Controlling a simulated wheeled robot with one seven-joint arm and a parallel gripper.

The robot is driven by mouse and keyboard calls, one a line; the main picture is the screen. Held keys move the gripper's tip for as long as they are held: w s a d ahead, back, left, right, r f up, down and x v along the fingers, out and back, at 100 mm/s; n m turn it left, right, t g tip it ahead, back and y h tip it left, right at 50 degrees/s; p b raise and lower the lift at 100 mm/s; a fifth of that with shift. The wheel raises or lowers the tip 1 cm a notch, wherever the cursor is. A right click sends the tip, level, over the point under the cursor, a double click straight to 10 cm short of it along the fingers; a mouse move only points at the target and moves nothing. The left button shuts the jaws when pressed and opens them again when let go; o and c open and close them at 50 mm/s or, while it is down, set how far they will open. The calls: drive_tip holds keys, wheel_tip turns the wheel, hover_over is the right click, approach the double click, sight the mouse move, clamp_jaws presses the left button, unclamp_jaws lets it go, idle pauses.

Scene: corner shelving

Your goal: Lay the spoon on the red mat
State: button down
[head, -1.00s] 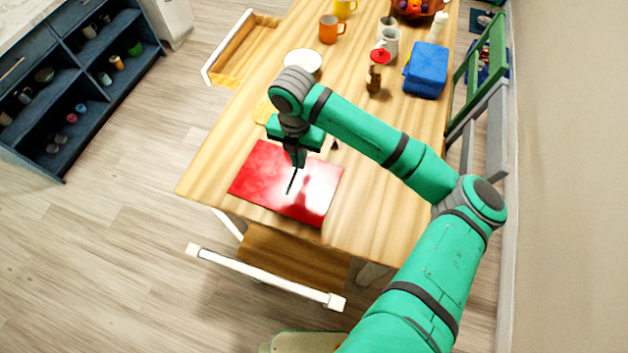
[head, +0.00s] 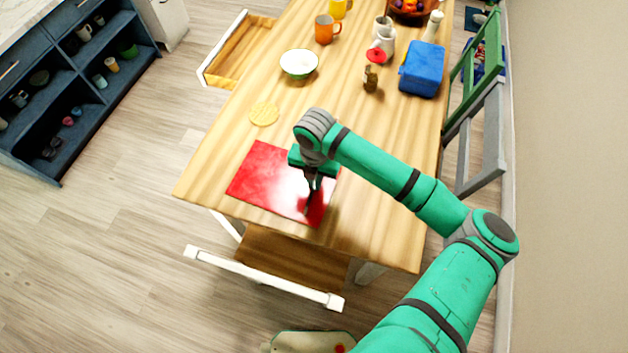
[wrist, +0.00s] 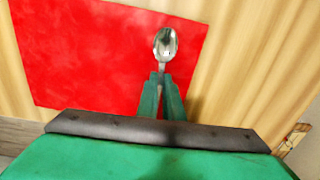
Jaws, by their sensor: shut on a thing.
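The red mat (head: 262,180) lies flat near the front end of the wooden table. My gripper (head: 312,188) is over the right part of the mat in the head view. In the wrist view my gripper (wrist: 161,92) is shut on the metal spoon (wrist: 165,44), whose shiny bowl sticks out beyond the fingertips, over the red mat (wrist: 100,55) near its edge. The handle is mostly hidden between the fingers. In the head view the spoon is a thin dark shape below the fingers. I cannot tell whether it touches the mat.
A round yellow trivet (head: 264,114) and a white-green bowl (head: 299,64) stand farther back. An orange mug (head: 326,29), a pepper mill (head: 371,78) and a blue box (head: 422,68) are also on the table. A chair (head: 265,275) is at the front edge.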

drive_tip(key=c, duration=1.9)
unclamp_jaws()
drive_tip(key=shift+f, duration=0.15)
wheel_tip(320, 180, up, 12)
drive_tip(key=shift+r, duration=0.2)
